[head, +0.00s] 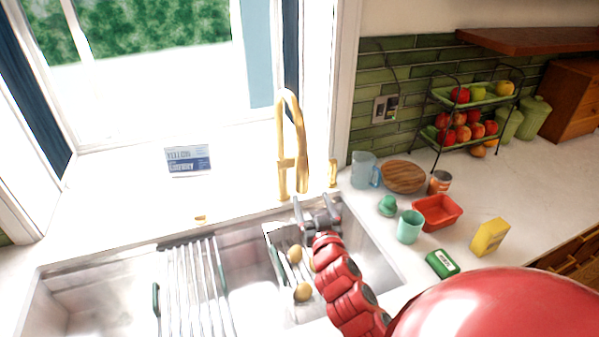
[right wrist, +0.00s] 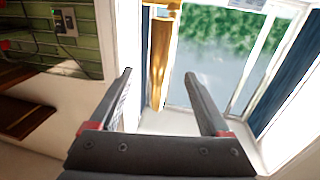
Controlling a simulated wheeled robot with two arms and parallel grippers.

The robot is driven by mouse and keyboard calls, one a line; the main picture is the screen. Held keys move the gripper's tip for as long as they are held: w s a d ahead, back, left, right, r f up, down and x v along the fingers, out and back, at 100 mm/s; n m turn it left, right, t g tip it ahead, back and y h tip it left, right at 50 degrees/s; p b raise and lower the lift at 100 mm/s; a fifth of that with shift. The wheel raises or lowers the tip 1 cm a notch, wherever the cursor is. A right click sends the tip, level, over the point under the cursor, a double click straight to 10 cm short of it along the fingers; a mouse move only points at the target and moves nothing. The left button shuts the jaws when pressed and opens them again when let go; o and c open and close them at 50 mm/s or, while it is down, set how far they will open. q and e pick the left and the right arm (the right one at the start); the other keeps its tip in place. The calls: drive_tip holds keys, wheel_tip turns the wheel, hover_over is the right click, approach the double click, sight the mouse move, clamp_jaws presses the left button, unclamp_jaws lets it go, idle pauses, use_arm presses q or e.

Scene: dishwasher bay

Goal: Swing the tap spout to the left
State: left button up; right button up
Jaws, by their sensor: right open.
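The gold tap (head: 284,170) stands behind the sink (head: 262,216), with a tall arched neck. Its spout (head: 302,160) comes down on the right side of the arch, toward the front of the sink. My right gripper (head: 314,203) is open over the right basin, just below and in front of the spout's end. In the right wrist view, the gold spout (right wrist: 160,62) appears between the two open fingers, apparently beyond their tips. I cannot tell whether a finger touches it. My left gripper is not in view.
A drying rack (head: 195,285) lies across the sink at left; another rack with potatoes (head: 303,292) is in the right basin. A teal cup (head: 410,226), red tub (head: 437,212) and yellow box (head: 489,237) stand on the right counter. A small sign (head: 188,160) stands behind the sink.

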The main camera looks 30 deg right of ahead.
sight(301, 171)
drive_tip(key=b+x, duration=0.6)
drive_tip(key=x, duration=0.7)
drive_tip(key=shift+w+f, duration=0.1)
drive_tip(key=shift+x, duration=0.9)
clamp_jaws()
